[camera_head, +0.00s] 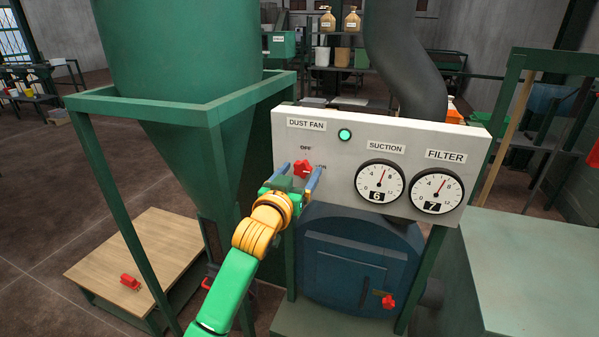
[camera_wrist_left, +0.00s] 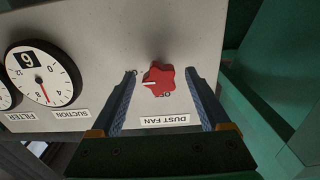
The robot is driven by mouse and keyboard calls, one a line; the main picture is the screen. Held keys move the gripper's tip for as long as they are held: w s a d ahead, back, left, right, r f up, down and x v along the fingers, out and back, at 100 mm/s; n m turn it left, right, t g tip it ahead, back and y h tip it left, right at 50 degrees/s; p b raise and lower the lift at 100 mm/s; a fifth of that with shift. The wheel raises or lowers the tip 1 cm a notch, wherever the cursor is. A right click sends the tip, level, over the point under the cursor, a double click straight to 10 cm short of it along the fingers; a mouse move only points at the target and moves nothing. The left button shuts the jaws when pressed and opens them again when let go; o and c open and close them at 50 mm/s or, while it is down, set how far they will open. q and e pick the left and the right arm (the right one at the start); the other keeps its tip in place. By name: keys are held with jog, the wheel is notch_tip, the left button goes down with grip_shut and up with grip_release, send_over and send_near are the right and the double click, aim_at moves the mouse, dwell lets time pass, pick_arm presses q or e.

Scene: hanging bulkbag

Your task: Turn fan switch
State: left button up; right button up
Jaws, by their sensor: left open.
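The fan switch is a red star-shaped knob (camera_head: 303,167) on a pale control panel (camera_head: 330,130) under the "DUST FAN" label; it also shows in the left wrist view (camera_wrist_left: 159,77). In that upside-down view, its white mark points left, between the partly hidden "OFF" and "ON" labels. My left gripper (camera_head: 302,175) is open at the panel, its two fingers on either side of the knob with gaps to it in the wrist view (camera_wrist_left: 162,75). A green lamp (camera_head: 344,134) is lit. My right gripper is not in view.
The suction gauge (camera_head: 380,182) and filter gauge (camera_head: 437,190) sit right of the knob, reading about 6 and 7. A green hopper frame (camera_head: 210,112) stands left of my arm. A wooden table (camera_head: 135,250) holds a red object. A blue chamber (camera_head: 360,255) is below the panel.

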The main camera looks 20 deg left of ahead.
pick_arm(q)
grip_shut()
jog(key=shift+n, duration=0.3)
jog(key=n+p, duration=0.2)
jog(key=n, duration=0.1)
jog(key=shift+r+n, duration=0.1)
jog(key=shift+n, duration=0.2)
jog(key=n+p, duration=0.3)
jog(key=n, duration=0.2)
jog(key=shift+d+n+p, duration=0.1)
jog(key=shift+n+p, duration=0.2)
jog(key=n+p, duration=0.2)
jog(key=n, duration=0.2)
jog(key=shift+n+p, duration=0.9)
jog(key=shift+n, duration=1.1)
grip_release()
